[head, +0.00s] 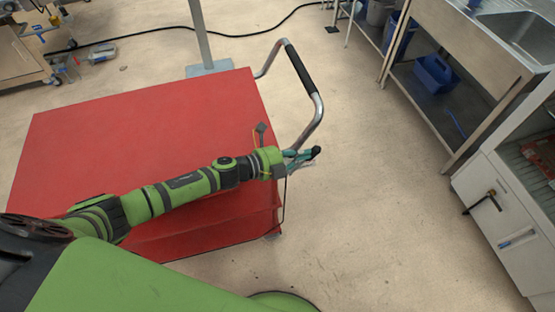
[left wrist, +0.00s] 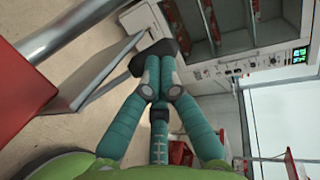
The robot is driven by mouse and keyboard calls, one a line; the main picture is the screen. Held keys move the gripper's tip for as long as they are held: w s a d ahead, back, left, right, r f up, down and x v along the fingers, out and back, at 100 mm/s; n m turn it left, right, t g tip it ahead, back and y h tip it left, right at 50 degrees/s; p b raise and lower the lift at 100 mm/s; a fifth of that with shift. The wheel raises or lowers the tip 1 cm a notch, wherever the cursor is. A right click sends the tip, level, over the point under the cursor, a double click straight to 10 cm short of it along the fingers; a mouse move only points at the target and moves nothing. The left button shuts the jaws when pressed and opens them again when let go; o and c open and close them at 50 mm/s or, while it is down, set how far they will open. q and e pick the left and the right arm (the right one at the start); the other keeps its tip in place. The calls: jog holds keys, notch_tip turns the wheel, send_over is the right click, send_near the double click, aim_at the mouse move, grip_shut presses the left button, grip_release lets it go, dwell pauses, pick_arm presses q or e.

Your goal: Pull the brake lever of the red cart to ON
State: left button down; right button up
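The red cart (head: 150,115) stands in front of me, with its bent metal push handle (head: 310,85) at its right end. My left arm reaches across the cart top. My left gripper (head: 303,155) is just beyond the cart's right edge, below the handle. In the left wrist view its teal fingers (left wrist: 159,75) come together at a dark grip, which looks like the end of the brake lever (left wrist: 148,58). The dark end also shows in the head view (head: 315,152). The fingers hide most of the lever, and no ON mark is readable. My right gripper is out of view.
A grey post (head: 201,35) stands behind the cart. A sink bench (head: 455,55) with a blue basket (head: 436,75) below is at the right. A white cabinet (head: 500,215) is at the lower right. The floor between cart and benches is clear.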

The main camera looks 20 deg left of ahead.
aim_at(315, 156)
pick_arm(q)
jog(key=shift+b+x, duration=0.3)
jog(key=shift+x, duration=0.6)
jog(key=shift+w+d+f, duration=0.25)
jog(key=shift+d+f, duration=0.15)
jog(key=shift+d, duration=0.2)
jog(key=shift+w+d+f+p, duration=0.35)
jog(key=shift+d+p, duration=0.15)
jog(key=shift+p, duration=0.05)
jog(key=shift+w+d+f+y+p, duration=0.15)
jog(key=shift+d+y+p, duration=0.05)
jog(key=shift+y+p, duration=0.2)
jog(key=shift+w+f+g, duration=0.1)
jog(key=shift+f+g, duration=0.25)
jog(key=shift+g, duration=0.05)
jog(key=shift+d, duration=0.1)
